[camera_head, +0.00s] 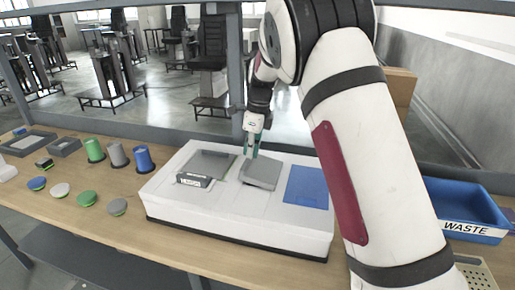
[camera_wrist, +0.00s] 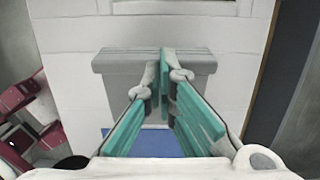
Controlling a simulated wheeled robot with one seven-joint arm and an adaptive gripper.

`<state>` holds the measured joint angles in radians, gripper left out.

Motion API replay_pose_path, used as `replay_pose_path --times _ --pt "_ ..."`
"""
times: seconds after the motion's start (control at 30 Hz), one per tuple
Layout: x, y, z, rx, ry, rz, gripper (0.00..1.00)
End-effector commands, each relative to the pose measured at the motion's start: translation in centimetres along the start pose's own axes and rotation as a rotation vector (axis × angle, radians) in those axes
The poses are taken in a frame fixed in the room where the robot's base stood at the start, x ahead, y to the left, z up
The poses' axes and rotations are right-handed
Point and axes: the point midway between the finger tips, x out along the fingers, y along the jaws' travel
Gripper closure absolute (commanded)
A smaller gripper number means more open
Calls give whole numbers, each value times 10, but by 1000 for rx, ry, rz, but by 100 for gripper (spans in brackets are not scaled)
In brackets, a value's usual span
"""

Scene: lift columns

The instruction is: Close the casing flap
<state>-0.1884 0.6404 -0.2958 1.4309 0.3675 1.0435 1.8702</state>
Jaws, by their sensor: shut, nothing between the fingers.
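The white casing (camera_head: 235,222) lies on the wooden table. In the head view a grey flap (camera_head: 261,175) is at the middle of its top; it looks slightly tilted, but how far open it is I cannot tell. In the wrist view a grey flap (camera_wrist: 115,75) lies behind my fingers, its lower part partly hidden. My gripper (camera_head: 252,153) is shut and empty, with its teal fingers at the far edge of the flap. In the wrist view the gripper's fingertips (camera_wrist: 164,58) meet over the grey surface; contact is unclear.
A blue panel (camera_head: 307,187) lies right of the flap, and a grey panel with a labelled block (camera_head: 195,181) lies left. Coloured cups (camera_head: 145,160) and round discs (camera_head: 60,190) stand further left. A blue waste bin (camera_head: 465,208) is at the right. A grey rail runs behind the table.

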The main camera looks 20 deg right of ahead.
Motion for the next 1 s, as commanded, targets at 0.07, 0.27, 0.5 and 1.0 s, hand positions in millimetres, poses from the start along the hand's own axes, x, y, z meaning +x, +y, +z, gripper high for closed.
replay_pose_path --times 0.07,0.27,0.5,1.0 --pt "8 -1 5 -4 50 0 100" --pt "16 0 8 1 64 2 100" --pt "20 0 10 1 62 2 100" --pt "20 0 11 1 61 2 100"
